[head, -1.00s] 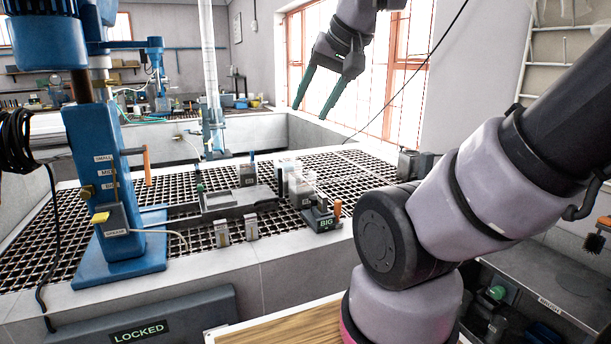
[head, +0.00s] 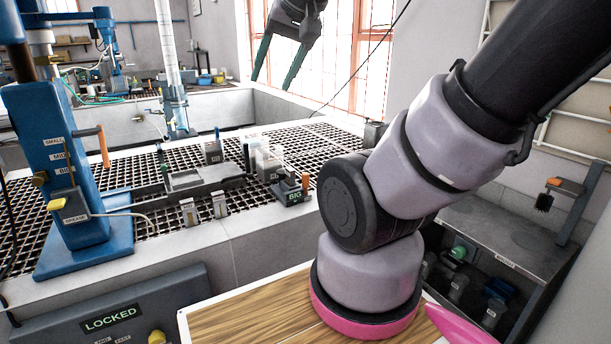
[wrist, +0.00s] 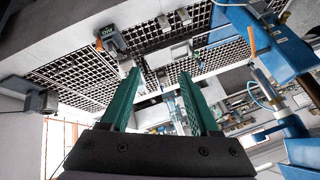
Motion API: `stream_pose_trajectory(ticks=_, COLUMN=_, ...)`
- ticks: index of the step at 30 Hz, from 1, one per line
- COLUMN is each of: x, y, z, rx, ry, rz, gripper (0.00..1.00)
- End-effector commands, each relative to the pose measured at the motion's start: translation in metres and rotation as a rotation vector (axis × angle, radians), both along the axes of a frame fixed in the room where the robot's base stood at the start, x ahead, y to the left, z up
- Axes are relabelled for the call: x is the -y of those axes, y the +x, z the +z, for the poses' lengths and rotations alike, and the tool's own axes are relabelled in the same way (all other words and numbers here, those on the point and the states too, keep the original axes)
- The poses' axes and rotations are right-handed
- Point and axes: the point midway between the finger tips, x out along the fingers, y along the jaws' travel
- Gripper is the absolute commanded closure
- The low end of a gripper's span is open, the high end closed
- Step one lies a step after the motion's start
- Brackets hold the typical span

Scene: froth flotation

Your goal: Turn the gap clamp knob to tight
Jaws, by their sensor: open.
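My gripper (head: 271,84) has two green fingers, spread apart and empty, high above the grated bench near the window. In the wrist view the open fingers (wrist: 159,74) point toward the bench. The blue column (head: 72,170) stands at the left, labelled SMALL, MID and BIG. No label reading gap clamp is legible, so I cannot tell which part is that knob. My gripper is far from the column and touches nothing.
The grated bench (head: 135,222) holds a grey tray (head: 205,180), small labelled blocks and a block marked BIG (head: 291,192). A LOCKED panel (head: 112,318) with a yellow knob (head: 157,337) is at the front left. A grey side counter (head: 500,235) stands at right.

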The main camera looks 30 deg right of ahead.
Motion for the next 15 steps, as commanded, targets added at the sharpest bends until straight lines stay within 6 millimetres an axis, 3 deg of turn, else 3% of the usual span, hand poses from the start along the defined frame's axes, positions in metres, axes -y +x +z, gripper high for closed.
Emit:
stream_pose_trajectory(ticks=8, x=0.041, y=0.081, z=-0.032, rx=-0.16, ry=-0.167, rz=0.092, gripper=0.38)
stream_pose_trajectory(ticks=15, x=0.093, y=0.151, z=-0.09, rx=-0.315, ry=-0.273, rz=0.228, gripper=0.38)
